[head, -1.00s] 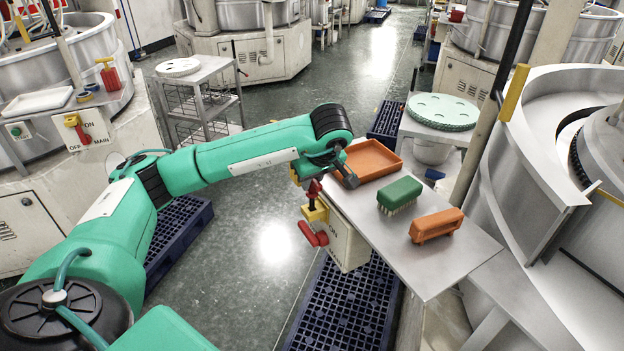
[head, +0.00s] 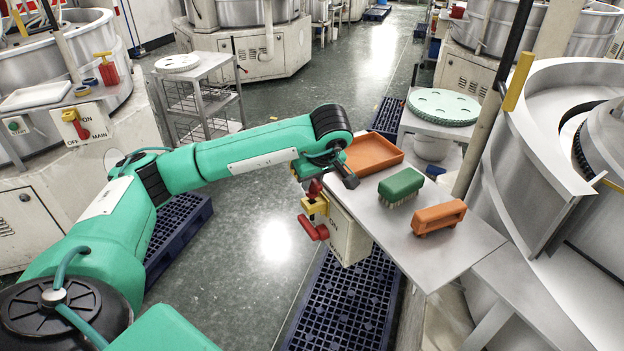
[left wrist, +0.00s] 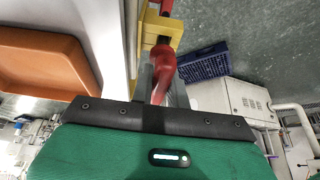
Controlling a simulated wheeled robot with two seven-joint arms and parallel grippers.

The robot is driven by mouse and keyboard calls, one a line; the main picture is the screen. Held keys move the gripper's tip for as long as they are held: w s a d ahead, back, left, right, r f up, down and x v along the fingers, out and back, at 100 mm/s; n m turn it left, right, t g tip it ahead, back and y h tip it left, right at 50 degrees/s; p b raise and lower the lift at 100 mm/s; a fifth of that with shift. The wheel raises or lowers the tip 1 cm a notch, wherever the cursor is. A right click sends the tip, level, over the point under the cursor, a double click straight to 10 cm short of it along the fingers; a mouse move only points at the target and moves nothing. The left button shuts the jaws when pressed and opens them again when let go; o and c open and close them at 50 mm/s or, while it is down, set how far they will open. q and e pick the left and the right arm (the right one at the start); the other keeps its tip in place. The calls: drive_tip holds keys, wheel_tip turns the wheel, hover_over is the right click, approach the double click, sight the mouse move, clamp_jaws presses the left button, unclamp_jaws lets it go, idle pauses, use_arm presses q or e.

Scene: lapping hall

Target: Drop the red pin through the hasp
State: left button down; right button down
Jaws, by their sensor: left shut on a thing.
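My left gripper (head: 315,180) is shut on the red pin (head: 314,188) and holds it above the switch box at the side of the metal shelf. The pin's lower end is at the yellow hasp (head: 314,206); I cannot tell whether it is inside the hole. A red switch handle (head: 314,231) sticks out below the hasp. In the left wrist view the pin (left wrist: 163,70) runs from the fingers toward the yellow hasp (left wrist: 168,28), which it partly covers. My right gripper is not in view.
The pale switch box (head: 347,238) hangs at the shelf's left edge. A dark blue pallet (head: 335,310) lies below. Open floor is to the left.

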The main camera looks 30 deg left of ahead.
use_arm(q)
drive_tip(key=shift+f+b, duration=0.85)
drive_tip(key=shift+f, duration=0.25)
drive_tip(key=c, duration=1.3)
unclamp_jaws()
drive_tip(key=shift+d+r, duration=0.15)
drive_tip(key=shift+r, duration=0.15)
drive_tip(key=v, duration=1.3)
drive_tip(key=shift+s+r, duration=0.1)
drive_tip(key=shift+s, duration=0.1)
